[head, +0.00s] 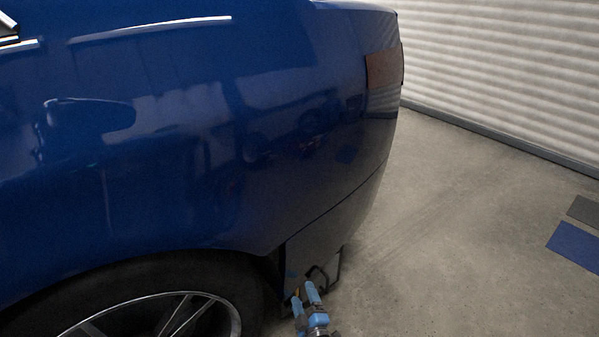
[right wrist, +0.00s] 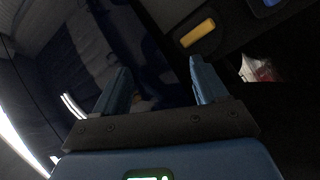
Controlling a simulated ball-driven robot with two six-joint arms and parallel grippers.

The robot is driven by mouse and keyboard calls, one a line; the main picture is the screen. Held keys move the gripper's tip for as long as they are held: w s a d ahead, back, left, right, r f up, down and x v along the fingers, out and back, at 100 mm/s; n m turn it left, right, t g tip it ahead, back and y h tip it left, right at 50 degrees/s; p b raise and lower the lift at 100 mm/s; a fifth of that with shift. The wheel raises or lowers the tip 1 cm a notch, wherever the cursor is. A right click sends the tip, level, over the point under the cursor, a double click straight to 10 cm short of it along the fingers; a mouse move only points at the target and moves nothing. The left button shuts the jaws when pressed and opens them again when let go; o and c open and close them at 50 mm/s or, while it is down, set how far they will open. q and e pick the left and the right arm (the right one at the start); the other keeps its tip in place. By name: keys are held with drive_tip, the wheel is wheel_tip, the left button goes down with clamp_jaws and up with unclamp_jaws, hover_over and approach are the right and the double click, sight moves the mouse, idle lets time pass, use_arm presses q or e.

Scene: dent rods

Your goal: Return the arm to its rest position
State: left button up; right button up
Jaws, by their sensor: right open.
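My right gripper (head: 304,297) is at the bottom of the head view, low beside the rear wheel and the lower bumper edge. In the right wrist view its two blue fingers (right wrist: 161,85) stand apart with nothing held between them. Dark, glossy surfaces with reflections lie beyond the fingers. The blue car (head: 200,150) fills most of the head view. Most of the right arm is out of the head view. My left gripper is not in view.
The rear wheel (head: 165,312) is left of the gripper. A dark angular frame (head: 335,268) shows just behind it. A yellow block (right wrist: 198,33) shows in the wrist view.

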drive_tip(key=s+d+r+m+h+p, duration=0.25)
drive_tip(key=s+d+r+m, duration=0.4)
drive_tip(key=s, duration=0.55)
drive_tip(key=s+d+r+m+h+p, duration=0.1)
drive_tip(key=s+d+r+m+p, duration=0.3)
drive_tip(key=s+d+r, duration=0.5)
drive_tip(key=s+d+r+m+h+p, duration=0.25)
drive_tip(key=s+d+r+m, duration=0.25)
drive_tip(key=s+r, duration=0.75)
wheel_tip(320, 180, up, 34)
drive_tip(key=s+p, duration=0.2)
drive_tip(key=p, duration=3.5)
drive_tip(key=shift+s+y, duration=0.35)
drive_tip(key=shift+y, duration=0.05)
drive_tip(key=shift+a+f+n, duration=0.1)
drive_tip(key=shift+f+n, duration=0.05)
drive_tip(key=shift+n, duration=0.1)
